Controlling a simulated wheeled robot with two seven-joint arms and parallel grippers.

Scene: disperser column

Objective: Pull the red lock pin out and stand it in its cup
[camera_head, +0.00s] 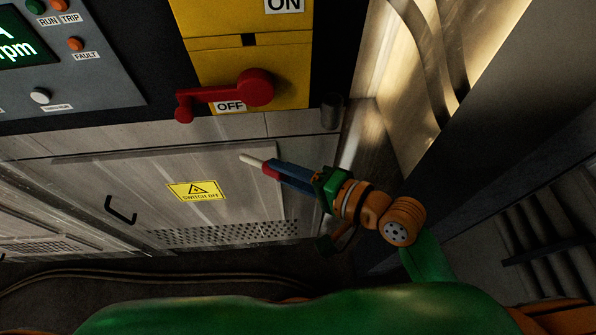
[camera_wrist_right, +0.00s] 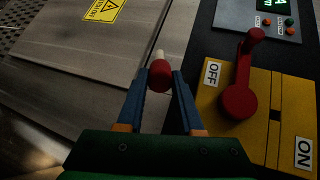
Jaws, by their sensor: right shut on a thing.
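The lock pin (camera_head: 251,160) has a red head and a pale shaft. My right gripper (camera_head: 272,170) is shut on its red head, with the shaft pointing away from the fingers, out to the left in the head view. In the right wrist view the red head (camera_wrist_right: 160,74) sits between the blue fingertips, the pale tip beyond it. The pin is held in the air in front of the grey cabinet, clear of the yellow switch box (camera_head: 290,60). A small dark cylinder (camera_head: 332,112), seemingly the cup, stands right of the box's lower edge. My left gripper is out of view.
The red switch lever (camera_head: 225,93) points left beside the OFF label. A control panel (camera_head: 60,60) with a display is at upper left. The cabinet door (camera_head: 150,165) has a black handle (camera_head: 120,210). Shiny metal (camera_head: 395,90) and a dark column stand at right.

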